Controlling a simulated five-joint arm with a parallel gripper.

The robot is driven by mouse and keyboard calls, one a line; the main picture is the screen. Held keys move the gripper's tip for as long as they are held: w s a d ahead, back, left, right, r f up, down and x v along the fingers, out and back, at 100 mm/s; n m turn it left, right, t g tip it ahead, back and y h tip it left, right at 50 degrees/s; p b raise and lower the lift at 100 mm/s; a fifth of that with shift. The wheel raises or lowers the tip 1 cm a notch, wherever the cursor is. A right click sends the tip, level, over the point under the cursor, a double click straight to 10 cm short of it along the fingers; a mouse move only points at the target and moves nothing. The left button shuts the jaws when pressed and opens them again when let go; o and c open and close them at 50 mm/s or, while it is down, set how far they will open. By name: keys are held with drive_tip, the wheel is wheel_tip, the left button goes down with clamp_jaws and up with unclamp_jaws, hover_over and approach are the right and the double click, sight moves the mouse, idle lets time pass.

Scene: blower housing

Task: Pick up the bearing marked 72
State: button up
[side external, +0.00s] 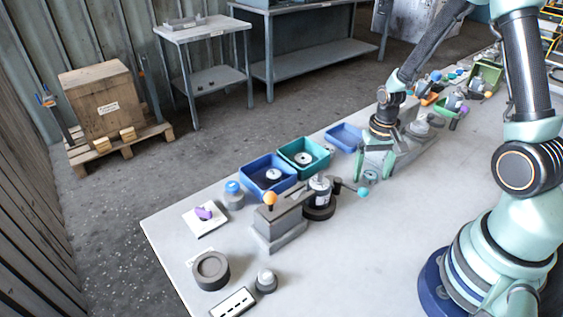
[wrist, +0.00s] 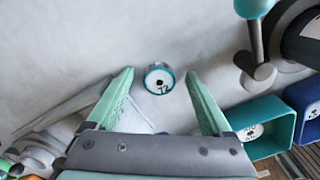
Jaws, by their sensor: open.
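The bearing marked 72 (wrist: 158,80) is a short round piece with a teal rim and a white face reading 72. It stands on the grey bench top, face up. In the side view it is a small teal ring (side external: 370,178) low by the fingers. My gripper (wrist: 160,73) is open and empty, with one pale green finger on each side of the bearing and visible gaps between. In the side view my gripper (side external: 374,172) points down over the bearing. I cannot tell the exact height of the fingertips above the bench.
A teal bin (side external: 325,150) and a blue bin (side external: 247,175) each hold a round white-faced piece. An empty-looking blue tray (side external: 345,133) lies behind my gripper. A grey clamp fixture with an orange knob (side external: 270,198) and a lever with a teal ball (side external: 363,192) stand nearby.

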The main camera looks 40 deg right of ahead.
clamp_jaws()
drive_tip(key=shift+r, duration=0.1)
